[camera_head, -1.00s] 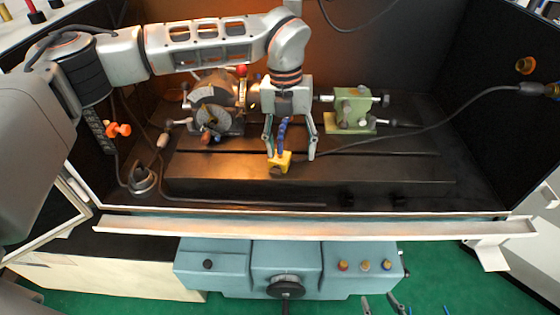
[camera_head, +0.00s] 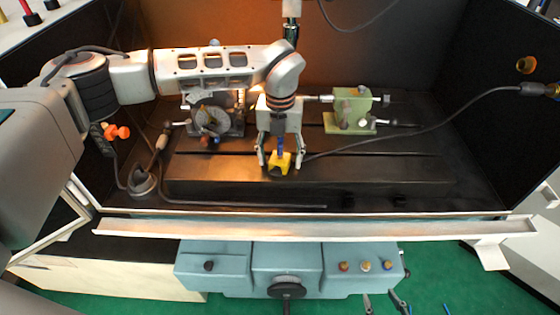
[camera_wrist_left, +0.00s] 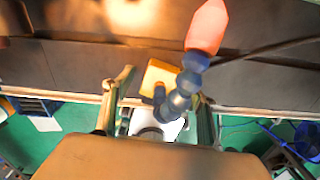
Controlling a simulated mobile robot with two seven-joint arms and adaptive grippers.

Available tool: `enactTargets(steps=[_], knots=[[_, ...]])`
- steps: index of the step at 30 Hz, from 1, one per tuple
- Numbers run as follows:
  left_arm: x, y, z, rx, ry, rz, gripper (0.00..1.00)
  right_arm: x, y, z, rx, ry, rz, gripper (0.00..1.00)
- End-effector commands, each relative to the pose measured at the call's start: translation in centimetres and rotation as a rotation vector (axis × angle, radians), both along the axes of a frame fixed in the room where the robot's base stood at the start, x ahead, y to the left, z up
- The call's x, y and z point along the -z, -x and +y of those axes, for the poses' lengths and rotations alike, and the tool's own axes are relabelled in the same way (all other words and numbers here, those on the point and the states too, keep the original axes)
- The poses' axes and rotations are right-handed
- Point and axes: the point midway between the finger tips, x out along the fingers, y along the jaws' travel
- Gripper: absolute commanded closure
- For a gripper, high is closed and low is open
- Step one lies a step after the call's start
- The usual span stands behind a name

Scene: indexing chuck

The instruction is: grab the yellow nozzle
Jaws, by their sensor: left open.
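The yellow nozzle shows as a yellow block (camera_head: 280,162) with a blue segmented hose, on the front part of the black machine bed. In the left wrist view its yellow block (camera_wrist_left: 160,76), blue hose (camera_wrist_left: 178,98) and orange-red tip (camera_wrist_left: 207,26) are seen from above. My left gripper (camera_head: 281,163) points down over it, open, with one finger on each side of the block and hose. I cannot tell whether either finger touches it. Two separated fingertips of my right gripper (camera_head: 384,302) show at the bottom edge, away from the nozzle.
A grey indexing chuck (camera_head: 212,118) stands behind and left, and a green tailstock (camera_head: 350,108) behind and right. A black cable (camera_head: 420,138) crosses the bed's right side. A pale front rail (camera_head: 310,228) edges the enclosure.

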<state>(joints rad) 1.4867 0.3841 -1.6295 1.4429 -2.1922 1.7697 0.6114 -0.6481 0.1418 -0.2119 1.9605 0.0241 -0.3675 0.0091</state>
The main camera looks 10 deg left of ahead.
Motion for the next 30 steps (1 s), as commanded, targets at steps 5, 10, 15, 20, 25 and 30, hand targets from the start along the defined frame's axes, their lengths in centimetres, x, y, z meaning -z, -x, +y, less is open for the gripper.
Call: enactTargets(steps=[5, 10, 15, 20, 25, 30], knots=[[0.0, 0.0, 0.0, 0.0, 0.0, 0.0, 0.46, 0.0, 0.0, 0.0, 0.001, -0.001, 0.0, 0.6], [0.0, 0.0, 0.0, 0.0, 0.0, 0.0, 0.9, 0.0, 0.0, 0.1, 0.001, -0.002, 0.0, 0.6], [0.0, 0.0, 0.0, 0.0, 0.0, 0.001, 1.0, 0.0, 0.0, 0.1, 0.002, -0.002, 0.001, 0.6], [-0.1, 0.0, 0.0, 0.0, 0.001, 0.0, 1.0, 0.0, 0.0, 0.1, 0.001, -0.003, 0.001, 0.6], [-0.5, -0.1, 0.0, 0.0, 0.002, -0.001, 1.0, 0.0, 0.0, 0.1, 0.001, -0.003, 0.0, 0.6], [-2.9, -0.1, 0.0, 0.0, 0.002, -0.005, 1.0, 0.1, 0.0, 0.1, 0.001, -0.003, 0.0, 0.6]])
